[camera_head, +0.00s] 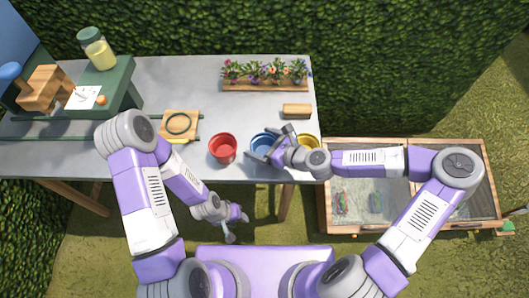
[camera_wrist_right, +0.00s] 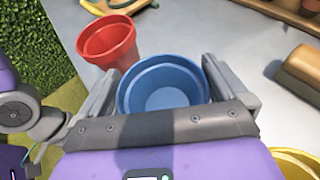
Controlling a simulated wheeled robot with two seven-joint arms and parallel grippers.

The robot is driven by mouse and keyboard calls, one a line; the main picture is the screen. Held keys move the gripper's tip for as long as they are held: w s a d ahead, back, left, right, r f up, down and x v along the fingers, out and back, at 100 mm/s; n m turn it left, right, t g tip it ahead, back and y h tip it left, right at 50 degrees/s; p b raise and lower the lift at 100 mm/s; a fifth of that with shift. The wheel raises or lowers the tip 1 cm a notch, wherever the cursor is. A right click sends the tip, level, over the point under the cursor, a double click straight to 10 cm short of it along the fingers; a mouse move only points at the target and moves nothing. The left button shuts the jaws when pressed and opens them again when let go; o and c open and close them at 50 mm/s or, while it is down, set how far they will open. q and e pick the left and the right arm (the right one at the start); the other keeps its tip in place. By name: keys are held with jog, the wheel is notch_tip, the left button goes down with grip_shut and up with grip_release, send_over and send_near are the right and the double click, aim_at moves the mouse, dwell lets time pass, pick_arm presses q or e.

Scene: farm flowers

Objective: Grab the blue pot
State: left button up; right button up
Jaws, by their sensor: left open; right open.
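The blue pot (camera_head: 263,142) stands on the grey table between a red pot (camera_head: 222,148) and a yellow pot (camera_head: 306,145). My right gripper (camera_head: 266,147) is at the blue pot and partly covers it. In the right wrist view, the blue pot (camera_wrist_right: 163,87) sits between the two open fingers of my right gripper (camera_wrist_right: 158,85), and its inside is empty. I cannot tell whether the fingers touch it. My left gripper (camera_head: 237,228) hangs low in front of the table, open and away from the pots.
The red pot (camera_wrist_right: 107,42) is close beside the left finger in the right wrist view. A wooden block (camera_head: 297,111) and a flower planter (camera_head: 265,85) are behind. A wooden tray with a ring (camera_head: 180,125) lies left. A trough (camera_head: 410,185) stands right.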

jog(key=shift+c, duration=0.5)
jog(key=c, duration=0.9)
